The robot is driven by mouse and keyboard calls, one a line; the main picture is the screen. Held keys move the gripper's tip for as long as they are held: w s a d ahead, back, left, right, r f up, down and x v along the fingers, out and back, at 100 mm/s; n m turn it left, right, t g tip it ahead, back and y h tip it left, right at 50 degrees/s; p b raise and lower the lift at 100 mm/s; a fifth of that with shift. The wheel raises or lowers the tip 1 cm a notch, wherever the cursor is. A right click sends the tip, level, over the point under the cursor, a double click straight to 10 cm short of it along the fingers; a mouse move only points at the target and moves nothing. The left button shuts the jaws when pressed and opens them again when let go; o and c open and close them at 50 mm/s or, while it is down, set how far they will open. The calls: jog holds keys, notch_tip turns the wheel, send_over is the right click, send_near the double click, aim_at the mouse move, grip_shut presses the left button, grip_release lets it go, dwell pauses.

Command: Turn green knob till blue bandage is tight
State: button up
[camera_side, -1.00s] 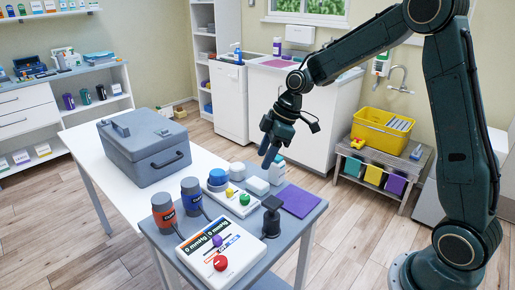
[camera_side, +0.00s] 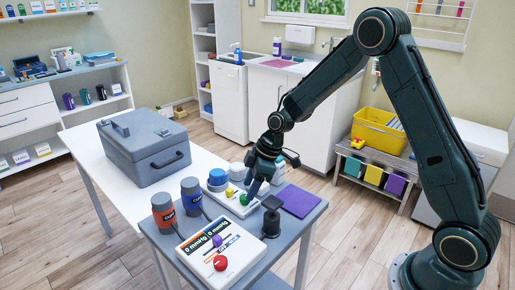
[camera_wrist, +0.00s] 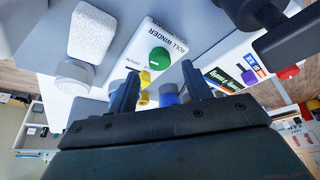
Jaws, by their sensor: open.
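The white roll winder (camera_side: 232,207) sits on the small grey table; its label shows in the wrist view (camera_wrist: 165,32). Its green knob (camera_wrist: 159,57) faces up, with a yellow knob (camera_wrist: 145,77) beside it. A round blue thing, which looks like the blue bandage (camera_side: 217,178), sits at the winder's far left end; I cannot tell how tight it is. My gripper (camera_side: 250,194) points down just above the green knob (camera_side: 244,199). In the wrist view my gripper (camera_wrist: 159,74) is open, its fingers apart with the knob between and beyond them. Contact is unclear.
A dark upright stand (camera_side: 271,217) is close in front of my gripper. A purple mat (camera_side: 298,201) lies to the right. A white panel with a red knob (camera_side: 220,263) lies at the front. Orange (camera_side: 163,213) and blue (camera_side: 192,193) canisters stand left.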

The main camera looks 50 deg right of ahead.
jog(key=shift+x, duration=1.5)
jog(key=c, duration=0.9)
